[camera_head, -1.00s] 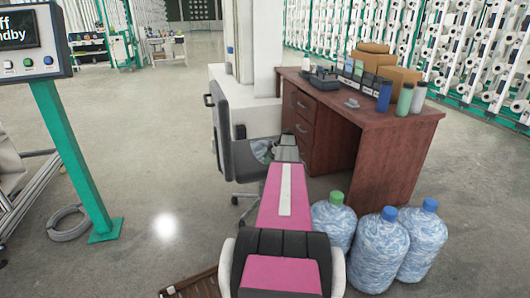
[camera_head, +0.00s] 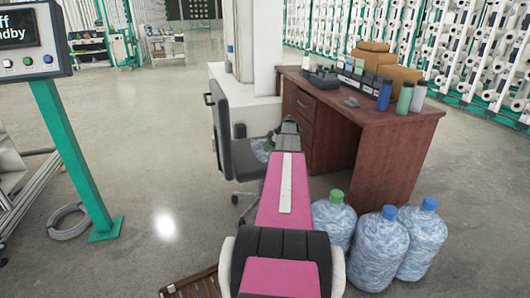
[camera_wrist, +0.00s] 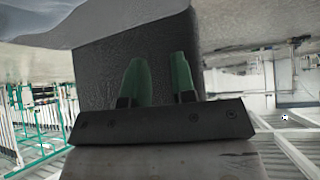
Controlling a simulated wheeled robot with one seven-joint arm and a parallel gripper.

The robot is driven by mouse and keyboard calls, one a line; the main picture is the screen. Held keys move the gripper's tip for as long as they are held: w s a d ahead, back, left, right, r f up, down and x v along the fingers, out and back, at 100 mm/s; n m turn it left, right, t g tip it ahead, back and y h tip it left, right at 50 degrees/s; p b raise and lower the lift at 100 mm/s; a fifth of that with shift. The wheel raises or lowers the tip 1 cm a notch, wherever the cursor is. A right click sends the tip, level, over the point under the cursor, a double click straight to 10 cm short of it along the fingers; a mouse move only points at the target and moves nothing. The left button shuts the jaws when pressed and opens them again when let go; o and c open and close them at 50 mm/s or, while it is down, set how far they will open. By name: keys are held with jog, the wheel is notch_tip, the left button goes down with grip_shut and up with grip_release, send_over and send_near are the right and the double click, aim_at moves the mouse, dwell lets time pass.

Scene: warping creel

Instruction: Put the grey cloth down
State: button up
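A crumpled grey-blue piece (camera_head: 260,146), which looks like the grey cloth, lies on the dark seat of the office chair (camera_head: 246,161) in the head view. My gripper (camera_head: 289,122) is just right of it and above, at the far end of my pink arm, and its fingers are too small to read there. In the wrist view my gripper (camera_wrist: 160,75) shows two green fingertips with a gap between them and nothing visible in it. A dark grey panel (camera_wrist: 100,70) stands behind the fingers. A smooth grey-blue edge crosses the top left; I cannot tell if it is cloth.
A brown desk (camera_head: 400,122) with boxes and bottles stands right of my gripper. Several large water bottles (camera_head: 378,240) stand on the floor in front of it. A white column (camera_head: 255,45) rises behind the chair. A green console post (camera_head: 70,160) is at left, with open floor between.

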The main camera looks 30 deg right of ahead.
jog(key=shift+w+d, duration=0.15)
jog(key=shift+w, duration=0.2)
grip_shut()
jog(key=w+d+f, duration=0.1)
jog(key=w+d, duration=0.2)
jog(key=w, duration=0.4)
jog(key=w+d+f, duration=0.1)
jog(key=w+d, duration=0.2)
jog(key=w, duration=0.5)
jog(key=w+d+f+b, duration=0.1)
jog(key=w+d+f, duration=0.1)
jog(key=w+d, duration=0.2)
jog(key=shift+w, duration=1.8)
jog(key=shift+s+a+f, duration=0.15)
jog(key=shift+s+f, duration=0.2)
jog(key=shift+f, duration=1)
jog(key=shift+f+p, duration=0.55)
jog(key=shift+f, duration=1.35)
notch_tip(320, 180, up, 9)
